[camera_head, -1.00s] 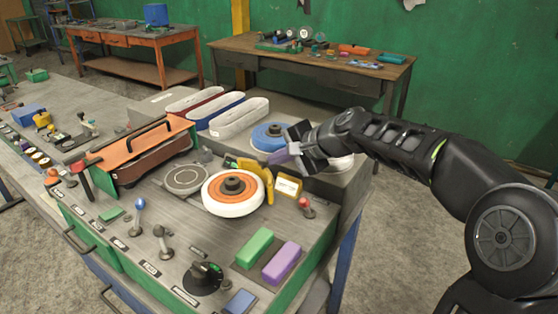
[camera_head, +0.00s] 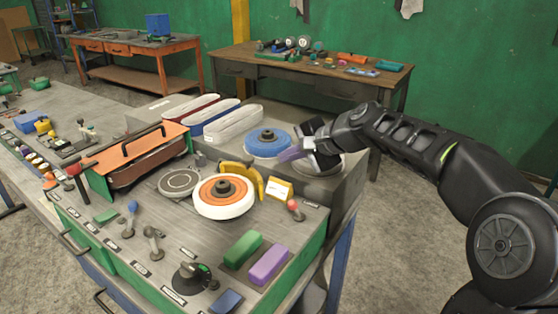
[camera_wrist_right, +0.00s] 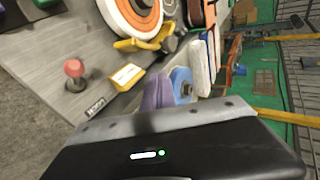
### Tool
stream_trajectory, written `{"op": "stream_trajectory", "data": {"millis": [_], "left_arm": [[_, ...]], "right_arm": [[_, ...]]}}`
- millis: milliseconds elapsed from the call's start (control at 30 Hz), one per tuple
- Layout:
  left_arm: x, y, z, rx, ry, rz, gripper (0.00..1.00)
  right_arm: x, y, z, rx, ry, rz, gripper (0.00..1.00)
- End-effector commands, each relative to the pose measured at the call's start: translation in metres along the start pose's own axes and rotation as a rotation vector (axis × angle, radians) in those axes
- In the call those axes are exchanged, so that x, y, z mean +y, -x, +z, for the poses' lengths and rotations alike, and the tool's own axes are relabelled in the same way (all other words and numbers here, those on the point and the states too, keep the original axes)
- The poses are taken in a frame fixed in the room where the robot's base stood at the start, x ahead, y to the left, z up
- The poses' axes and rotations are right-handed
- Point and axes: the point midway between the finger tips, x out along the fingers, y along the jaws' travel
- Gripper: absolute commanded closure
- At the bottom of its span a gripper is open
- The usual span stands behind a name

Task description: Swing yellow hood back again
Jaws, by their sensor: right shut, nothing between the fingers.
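The yellow hood (camera_head: 257,183) is a curved guard standing at the back and right side of the orange and white wheel (camera_head: 223,196) on the bench. The hood also shows in the right wrist view (camera_wrist_right: 152,42), beside the wheel's rim. My left gripper is not in view.
A yellow-framed label (camera_head: 279,189) and a red-knobbed lever (camera_head: 295,208) stand right of the hood. An orange-covered belt unit (camera_head: 135,145) is at left. Green (camera_head: 243,248) and purple (camera_head: 268,266) blocks lie in front. Open floor lies right of the bench.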

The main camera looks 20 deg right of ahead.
Motion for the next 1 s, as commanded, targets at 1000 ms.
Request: {"op": "stream_trajectory", "data": {"millis": [1000], "left_arm": [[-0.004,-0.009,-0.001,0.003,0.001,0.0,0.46]], "right_arm": [[-0.001,0.075,-0.017,-0.002,0.001,0.001,1.0]]}}
